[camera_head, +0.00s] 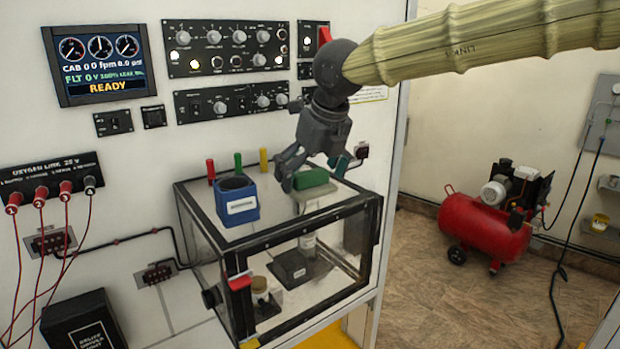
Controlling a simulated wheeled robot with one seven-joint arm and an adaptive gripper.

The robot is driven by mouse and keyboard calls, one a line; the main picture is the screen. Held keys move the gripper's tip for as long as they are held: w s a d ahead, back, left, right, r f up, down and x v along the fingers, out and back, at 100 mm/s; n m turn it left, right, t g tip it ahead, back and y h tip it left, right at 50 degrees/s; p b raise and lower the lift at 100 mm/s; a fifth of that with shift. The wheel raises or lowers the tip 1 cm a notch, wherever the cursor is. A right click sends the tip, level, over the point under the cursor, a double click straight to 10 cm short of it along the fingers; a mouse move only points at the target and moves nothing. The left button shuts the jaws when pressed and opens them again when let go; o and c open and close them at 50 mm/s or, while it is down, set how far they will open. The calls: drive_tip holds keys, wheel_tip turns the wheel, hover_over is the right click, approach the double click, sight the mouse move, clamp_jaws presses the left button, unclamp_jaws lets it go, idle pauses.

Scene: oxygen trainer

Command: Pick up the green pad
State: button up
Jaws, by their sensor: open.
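The green pad (311,179) is a small dark green block. It rests on a pale raised stand on top of the clear box (270,224). My gripper (313,172) is open and points down over the pad. One finger is at the left end of the pad, and the other, with a teal tip, is behind its right end. I cannot tell whether either finger touches the pad. The fingers partly overlap the pad's ends in this view.
A blue cup (236,204) stands left of the pad on the box top. Red, green and yellow pegs stand behind it. A wall panel (228,48) with knobs is close behind my arm. A red compressor (487,221) stands on the floor at right.

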drive_tip(key=shift+w+f, duration=0.2)
drive_tip(key=shift+f, duration=0.2)
drive_tip(key=shift+s+r, duration=0.1)
drive_tip(key=shift+s, duration=0.1)
drive_tip(key=shift+w, duration=0.1)
drive_tip(key=c, duration=0.9)
drive_tip(key=shift+r+b, duration=0.75)
drive_tip(key=shift+r, duration=0.65)
drive_tip(key=shift+s+r, duration=0.2)
drive_tip(key=shift+r, duration=0.1)
drive_tip(key=s+d+b, duration=0.1)
drive_tip(key=s+b, duration=0.1)
drive_tip(key=s, duration=0.5)
drive_tip(key=s+d+r+b, duration=0.1)
drive_tip(key=s+b, duration=0.2)
drive_tip(key=s, duration=0.5)
drive_tip(key=shift+s+d+r, duration=0.25)
